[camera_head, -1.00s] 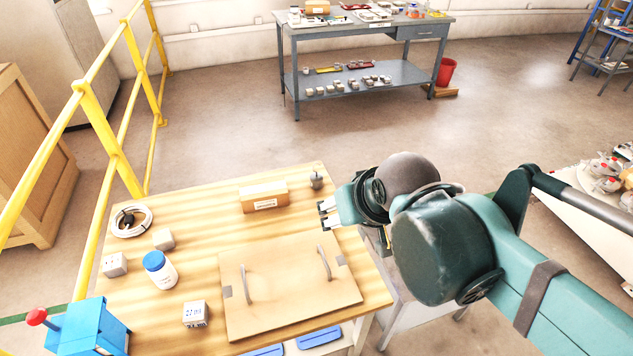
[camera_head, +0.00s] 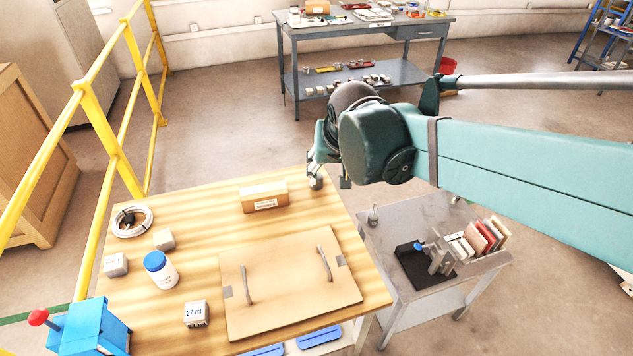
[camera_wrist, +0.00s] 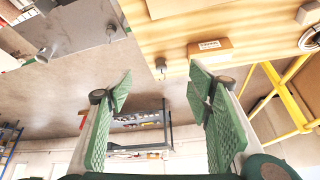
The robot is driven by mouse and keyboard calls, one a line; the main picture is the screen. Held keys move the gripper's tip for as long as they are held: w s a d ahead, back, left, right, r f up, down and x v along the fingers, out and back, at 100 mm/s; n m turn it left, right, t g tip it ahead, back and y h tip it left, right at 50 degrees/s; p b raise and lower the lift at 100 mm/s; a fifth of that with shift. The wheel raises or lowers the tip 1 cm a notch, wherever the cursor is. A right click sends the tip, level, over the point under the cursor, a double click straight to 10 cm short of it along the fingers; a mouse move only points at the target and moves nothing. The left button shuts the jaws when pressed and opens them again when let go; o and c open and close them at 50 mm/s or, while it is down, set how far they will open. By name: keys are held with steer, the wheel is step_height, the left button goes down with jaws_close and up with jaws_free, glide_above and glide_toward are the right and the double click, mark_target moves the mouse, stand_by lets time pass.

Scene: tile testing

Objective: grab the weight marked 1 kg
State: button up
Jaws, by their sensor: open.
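A small grey weight (camera_head: 316,183) stands near the far right corner of the wooden table (camera_head: 205,215), partly hidden by my gripper. In the wrist view a small dark weight (camera_wrist: 161,66) shows at the table edge, between and beyond my fingertips. My gripper (camera_head: 325,172) is just above and behind that corner. In the wrist view its green-padded fingers (camera_wrist: 160,84) are apart and empty. Another small weight with a knob (camera_head: 373,216) stands on the grey side table (camera_head: 385,300). No kg marking is readable on either weight.
A cardboard box (camera_head: 263,197) sits left of the corner weight. A board with two handles (camera_head: 288,285), a white bottle (camera_head: 160,270), several grey cubes and a cable coil (camera_head: 132,221) share the wooden table. A yellow railing (camera_head: 115,150) runs along the left.

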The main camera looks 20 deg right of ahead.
steer(key=w+d+f+m+g, duration=0.1)
steer(key=w+f+m, duration=0.15)
steer(key=w, duration=0.75)
steer(key=shift+w+d+f+m+g+h+p, duration=0.35)
steer(key=shift+w+f+m, duration=0.6)
steer(key=shift+w+f, duration=2.8)
steer(key=shift+w+d+f+m+g+h+p, duration=0.1)
steer(key=shift+w+d+f+m+g+h, duration=0.65)
steer(key=shift+w+f, duration=2.95)
steer(key=shift+w+d+f+m+h+p, duration=0.3)
steer(key=shift+w+f+m, duration=0.85)
steer(key=shift+w+f, duration=2.55)
steer(key=shift+s+f, duration=0.55)
steer(key=shift+b+x, duration=0.3)
steer(key=shift+x, duration=0.95)
steer(key=shift+s+b+x, duration=0.15)
steer(key=shift+b+x, duration=0.3)
steer(key=shift+x, duration=0.85)
steer(key=shift+s+b+x, duration=0.1)
steer(key=shift+b+x, duration=0.3)
steer(key=shift+x, duration=0.95)
